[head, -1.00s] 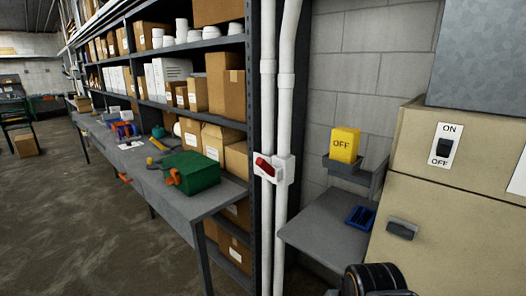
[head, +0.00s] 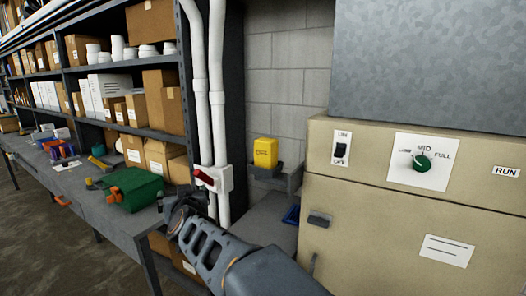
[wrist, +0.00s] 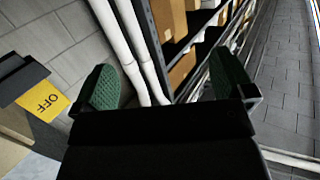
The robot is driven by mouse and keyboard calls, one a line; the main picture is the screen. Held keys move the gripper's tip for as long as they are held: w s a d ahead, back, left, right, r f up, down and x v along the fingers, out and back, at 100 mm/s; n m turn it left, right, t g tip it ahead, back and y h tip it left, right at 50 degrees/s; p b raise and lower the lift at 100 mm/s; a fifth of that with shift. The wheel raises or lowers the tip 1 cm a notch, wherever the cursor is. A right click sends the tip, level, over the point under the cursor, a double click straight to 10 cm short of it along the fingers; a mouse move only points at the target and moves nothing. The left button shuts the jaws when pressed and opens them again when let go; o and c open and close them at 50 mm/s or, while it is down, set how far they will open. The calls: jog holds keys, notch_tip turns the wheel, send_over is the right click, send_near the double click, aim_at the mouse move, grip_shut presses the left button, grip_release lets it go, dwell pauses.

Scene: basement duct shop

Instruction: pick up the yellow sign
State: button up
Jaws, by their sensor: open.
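The yellow sign (head: 265,152) is a small upright block with dark lettering. It sits in a dark grey holder (head: 288,181) against the block wall, left of the beige cabinet. In the wrist view the sign (wrist: 45,98) shows at the left edge, reading OFF, outside the jaws. My gripper (head: 183,203) is left of the sign and lower in the head view, in front of the bench end and near the pipes. In the wrist view my gripper (wrist: 165,82) has its green-padded fingers wide apart with nothing between them.
White pipes (head: 215,110) carry a box with a red switch (head: 204,178) between my gripper and the sign. A beige cabinet (head: 400,230) with switch and dial stands right.

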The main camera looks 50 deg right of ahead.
jog(key=s+d+r+m+g+h, duration=0.1)
jog(key=d+r+m+g+h, duration=0.3)
jog(key=d+h, duration=0.4)
jog(key=m+g+h+p, duration=0.2)
jog(key=m+g+h, duration=0.2)
jog(key=m+g, duration=0.2)
send_near(262, 154)
jog(key=shift+g, duration=0.5)
jog(key=p+x, duration=0.1)
jog(key=x, duration=0.6)
jog(key=shift+w+p+x, duration=0.15)
jog(key=shift+p+x, duration=0.35)
jog(key=shift+x, duration=0.95)
jog(key=shift+w+p+x, duration=0.15)
jog(key=shift+p+x, duration=0.3)
jog(key=shift+x, duration=1)
jog(key=shift+a, duration=0.1)
jog(key=c, duration=1.1)
